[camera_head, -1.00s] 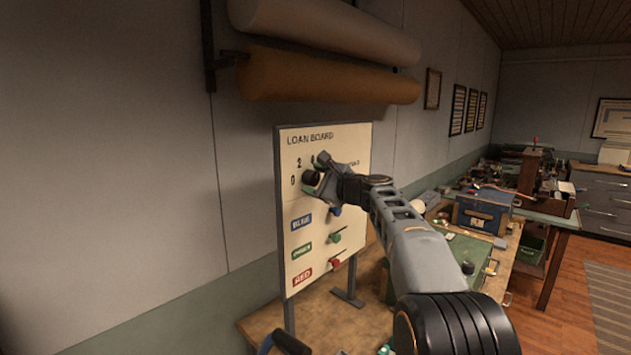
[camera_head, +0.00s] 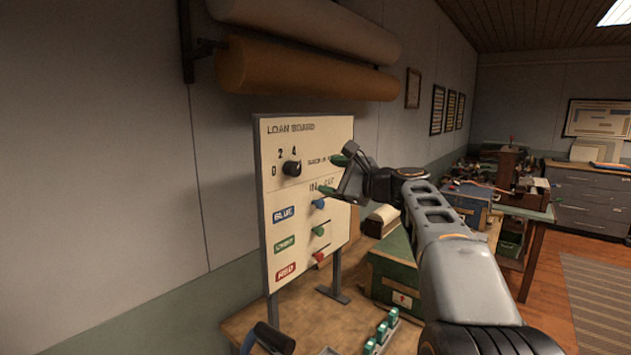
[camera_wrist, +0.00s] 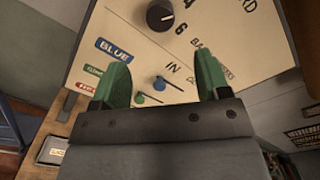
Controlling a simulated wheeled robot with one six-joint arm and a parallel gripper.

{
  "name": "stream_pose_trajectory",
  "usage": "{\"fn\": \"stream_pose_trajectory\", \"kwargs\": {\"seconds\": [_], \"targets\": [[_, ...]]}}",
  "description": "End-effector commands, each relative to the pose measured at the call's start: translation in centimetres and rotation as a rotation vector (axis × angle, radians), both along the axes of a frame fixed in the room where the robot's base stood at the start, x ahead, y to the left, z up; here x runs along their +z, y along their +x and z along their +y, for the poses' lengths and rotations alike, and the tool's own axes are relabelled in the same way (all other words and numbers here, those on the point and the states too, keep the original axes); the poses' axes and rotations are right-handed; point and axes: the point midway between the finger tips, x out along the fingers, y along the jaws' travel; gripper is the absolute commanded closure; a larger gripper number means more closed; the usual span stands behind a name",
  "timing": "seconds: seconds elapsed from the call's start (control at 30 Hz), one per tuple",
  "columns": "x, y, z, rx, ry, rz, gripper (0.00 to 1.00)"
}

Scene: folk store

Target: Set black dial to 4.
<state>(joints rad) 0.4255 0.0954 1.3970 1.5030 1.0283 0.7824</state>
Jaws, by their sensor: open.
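The black dial (camera_head: 292,168) is a round knob on the upper part of the white loan board (camera_head: 304,138). The numerals 0, 2 and 4 show around its left and top in the head view. In the wrist view, the dial (camera_wrist: 160,15) is at the top edge, with a pale mark on its face pointing right; I cannot tell exactly which numeral it meets. My gripper (camera_head: 333,174) is open and empty, right of the dial and apart from it. Its green fingers (camera_wrist: 163,62) are spread below the dial in the wrist view.
Blue (camera_head: 318,204), green (camera_head: 318,231) and red (camera_head: 319,256) slider knobs sit lower on the board, beside coloured labels. A green box (camera_head: 398,276) and a tray of small teal items (camera_head: 384,327) are on the bench. Fabric rolls (camera_head: 300,70) hang above the board.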

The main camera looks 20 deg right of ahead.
Motion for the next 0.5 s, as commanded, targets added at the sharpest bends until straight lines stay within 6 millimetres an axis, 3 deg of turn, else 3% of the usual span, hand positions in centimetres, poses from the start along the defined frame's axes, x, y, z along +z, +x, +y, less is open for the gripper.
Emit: {"fn": "stream_pose_trajectory", "kwargs": {"seconds": [0.2, 0.5], "targets": [[0.0, -1.8, -1.3, -0.001, 0.0, 0.001, 0.31], [0.1, -2.3, -1.6, 0.0, 0.001, 0.001, 0.31]]}}
